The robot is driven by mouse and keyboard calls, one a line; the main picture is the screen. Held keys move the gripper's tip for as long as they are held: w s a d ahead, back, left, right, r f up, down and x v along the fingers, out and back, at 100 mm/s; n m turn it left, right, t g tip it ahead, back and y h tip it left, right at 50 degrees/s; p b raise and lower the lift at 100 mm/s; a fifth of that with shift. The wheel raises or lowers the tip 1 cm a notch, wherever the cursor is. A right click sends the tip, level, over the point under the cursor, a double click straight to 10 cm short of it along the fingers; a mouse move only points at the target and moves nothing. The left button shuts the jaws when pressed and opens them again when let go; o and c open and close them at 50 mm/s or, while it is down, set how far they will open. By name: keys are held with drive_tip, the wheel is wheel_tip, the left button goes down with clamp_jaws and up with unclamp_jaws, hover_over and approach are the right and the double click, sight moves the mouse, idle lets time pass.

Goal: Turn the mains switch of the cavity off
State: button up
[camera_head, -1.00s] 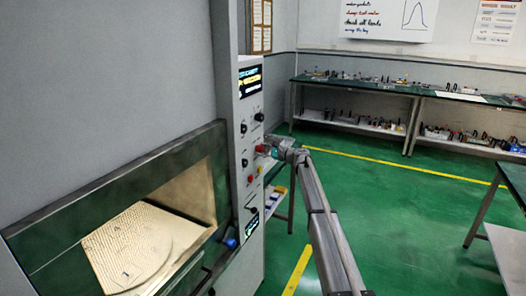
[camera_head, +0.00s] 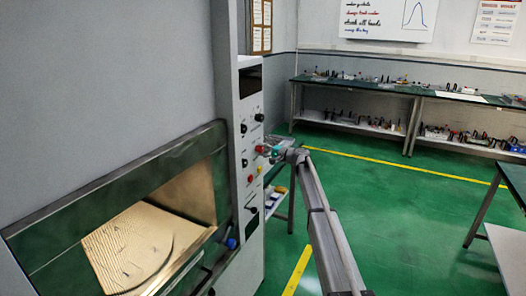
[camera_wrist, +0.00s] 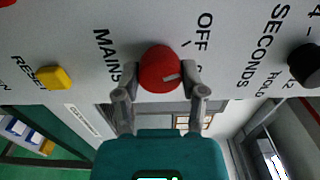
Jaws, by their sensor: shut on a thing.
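The mains switch is a round red knob (camera_wrist: 160,69) with a pale mark, on the grey control panel (camera_wrist: 120,20). The words MAINS and OFF are printed beside it. In the wrist view the pale mark lies towards the right finger, on the OFF lettering's side. My gripper (camera_wrist: 160,88) has one finger on each side of the knob and is shut on it. In the head view my gripper (camera_head: 270,152) reaches the panel's front at the knob, partly hiding it. The panel's upper display (camera_head: 250,80) is dark.
A yellow RESET button (camera_wrist: 55,78) and a black SECONDS knob (camera_wrist: 305,65) flank the red knob. Benches with small items (camera_head: 400,88) stand along the back wall. Another table (camera_head: 510,190) is at the right. The green floor (camera_head: 400,200) between is open.

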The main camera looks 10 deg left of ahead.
drive_tip(key=shift+n, duration=0.8)
drive_tip(key=o, duration=1.2)
drive_tip(key=shift+a, duration=0.1)
drive_tip(key=shift+c, duration=0.2)
drive_tip(key=shift+s, duration=0.1)
drive_tip(key=v, duration=1.2)
